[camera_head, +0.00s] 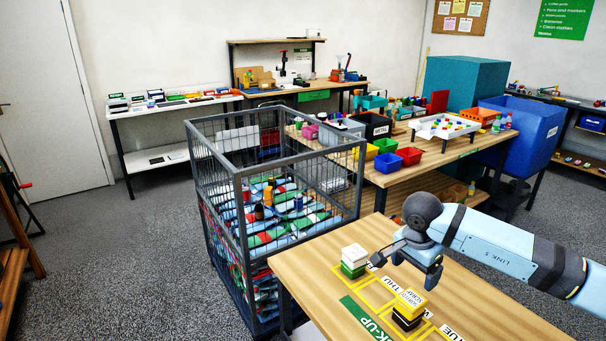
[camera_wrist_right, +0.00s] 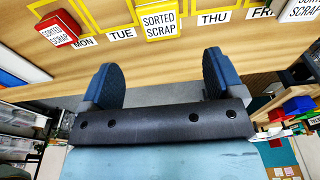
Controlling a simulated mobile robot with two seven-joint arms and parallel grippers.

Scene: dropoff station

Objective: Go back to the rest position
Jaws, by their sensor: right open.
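My right gripper (camera_head: 428,276) hangs above the wooden pick-up table (camera_head: 480,318), at the end of my arm from the right. In the right wrist view its two dark blue fingers (camera_wrist_right: 160,78) stand wide apart with nothing between them. A stack of white and green boxes (camera_head: 354,261) stands left of the gripper. A stack with a yellow box on black (camera_head: 408,307) stands in front of it, apart from the fingers. My left gripper is not in view.
The table bears yellow outlined slots and day labels. A grey mesh cage (camera_head: 209,200) with packed goods stands close at its left. Behind is a workbench (camera_head: 440,158) with coloured bins. A red box (camera_wrist_right: 57,29) and a yellow box (camera_wrist_right: 160,20) show in the wrist view.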

